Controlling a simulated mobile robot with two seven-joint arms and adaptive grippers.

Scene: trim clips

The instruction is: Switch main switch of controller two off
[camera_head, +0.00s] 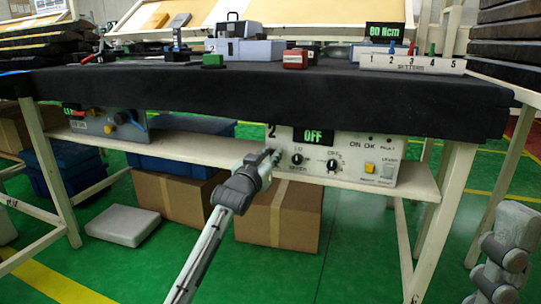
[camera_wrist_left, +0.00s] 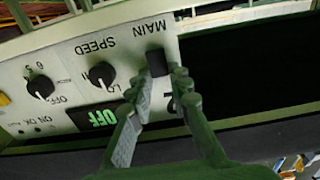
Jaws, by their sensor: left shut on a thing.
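Controller two (camera_head: 376,150) is a pale box on the shelf under the table, marked "2". The black main switch (camera_wrist_left: 156,62) sits beside the word MAIN. My left gripper (camera_head: 274,157) is at the controller's left end. In the left wrist view my left gripper (camera_wrist_left: 162,84) has its fingertips at the switch, shut on it. The fingers hide part of the switch. The switch's exact tilt is hard to tell.
The dark tabletop edge (camera_head: 250,95) overhangs both. Cardboard boxes (camera_head: 280,215) and blue crates are below. Part of my right arm shows at lower right.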

